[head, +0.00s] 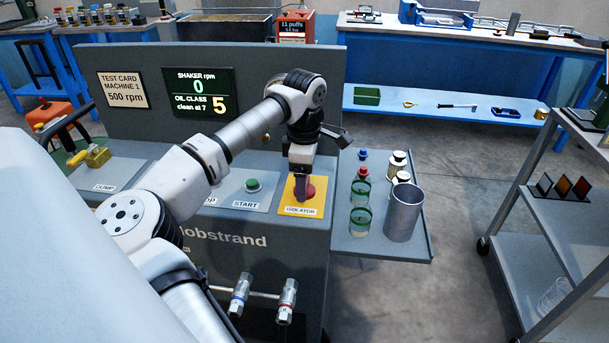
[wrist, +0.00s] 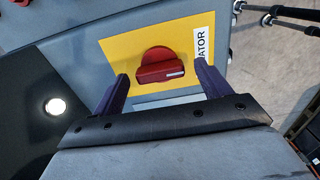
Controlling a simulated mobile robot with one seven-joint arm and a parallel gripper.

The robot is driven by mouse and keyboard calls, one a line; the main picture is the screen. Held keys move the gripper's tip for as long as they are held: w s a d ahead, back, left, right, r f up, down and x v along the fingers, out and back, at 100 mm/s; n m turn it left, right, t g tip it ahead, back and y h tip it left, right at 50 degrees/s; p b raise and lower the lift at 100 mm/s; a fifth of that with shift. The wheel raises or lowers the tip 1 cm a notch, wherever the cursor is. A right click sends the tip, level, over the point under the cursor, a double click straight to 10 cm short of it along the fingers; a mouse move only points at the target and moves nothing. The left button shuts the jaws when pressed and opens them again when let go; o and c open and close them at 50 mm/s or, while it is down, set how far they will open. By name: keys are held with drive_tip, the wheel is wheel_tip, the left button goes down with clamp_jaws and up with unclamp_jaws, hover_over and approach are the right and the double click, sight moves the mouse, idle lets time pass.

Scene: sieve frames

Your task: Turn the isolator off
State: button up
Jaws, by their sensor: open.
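The isolator is a red rotary knob (wrist: 158,68) on a yellow plate (wrist: 118,52), with a white line on its grip bar. In the head view the red knob (head: 309,191) shows on the yellow plate (head: 318,207) at the right end of the machine's panel, partly hidden by my gripper. My gripper (head: 303,198) points down over it. In the wrist view my gripper (wrist: 163,78) is open, with one finger on each side of the knob. I cannot tell whether either finger touches the knob.
A green START button (head: 253,185) sits left of the isolator. To the right, a side shelf (head: 415,248) holds a metal cup (head: 404,212) and several bottles. The display (head: 199,92) reads shaker 0 rpm and oil class 5. Two valves (head: 287,300) stick out below the panel.

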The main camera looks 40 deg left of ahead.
drive_tip(key=shift+c, duration=0.5)
drive_tip(key=c, duration=0.9)
drive_tip(key=shift+n, duration=0.3)
drive_tip(key=n+b, duration=0.1)
drive_tip(key=n, duration=0.2)
drive_tip(key=shift+f+n, duration=0.1)
drive_tip(key=shift+n, duration=0.2)
drive_tip(key=n+b, duration=0.1)
drive_tip(key=n, duration=0.3)
drive_tip(key=shift+n+b, duration=0.3)
drive_tip(key=shift+b, duration=0.05)
drive_tip(key=n+b, duration=0.1)
drive_tip(key=n, duration=0.3)
drive_tip(key=shift+n+b, duration=0.4)
drive_tip(key=shift+n, duration=2.1)
